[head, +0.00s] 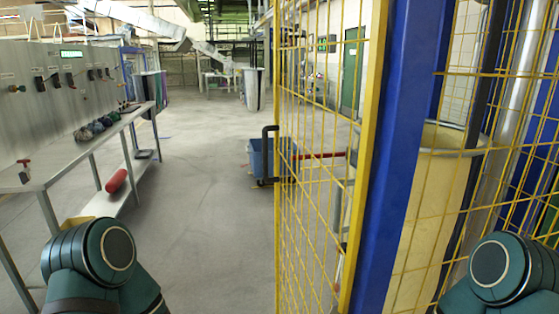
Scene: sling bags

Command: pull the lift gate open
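A yellow wire-mesh gate panel (318,160) stands upright right of the middle of the head view, seen at a steep angle. Its near yellow frame edge (362,150) runs beside a thick blue post (405,120). I cannot tell whether it is latched to the post or hinged there. More yellow mesh continues right of the post. Neither gripper is in view. Only rounded dark green joints of my arms show at the bottom left and bottom right, apart from the gate in the picture.
A grey bench (110,130) runs along the left, with several dark bundles (97,128) on top and a red cylinder (116,181) below. A blue cart (262,158) stands partly behind the mesh. A large cream bin (437,205) is behind the right mesh. The centre-left floor is clear.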

